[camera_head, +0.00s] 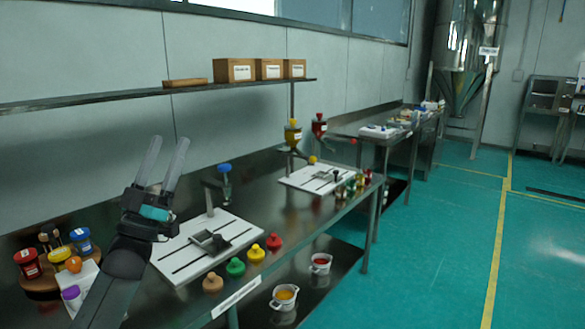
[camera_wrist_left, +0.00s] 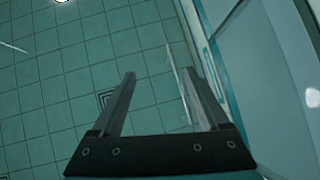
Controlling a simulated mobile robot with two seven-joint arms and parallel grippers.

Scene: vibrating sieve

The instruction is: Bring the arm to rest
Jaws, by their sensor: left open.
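My left gripper (camera_head: 165,165) is raised above the left part of the steel bench in the head view, its two long fingers pointing up and apart. Its fingers are open and empty. In the left wrist view the gripper (camera_wrist_left: 160,95) shows both fingers spread, with nothing between them but a tiled surface behind. My left arm comes in from the bottom left and covers part of the bench. My right gripper is in neither view.
A white slotted board (camera_head: 235,228) lies behind the arm, with a blue-topped stand. Colored knobs, including a red one (camera_head: 274,241), line the bench edge. Jars (camera_head: 28,263) stand at left. A shelf (camera_head: 100,99) runs above. Green floor (camera_head: 430,230) is clear at right.

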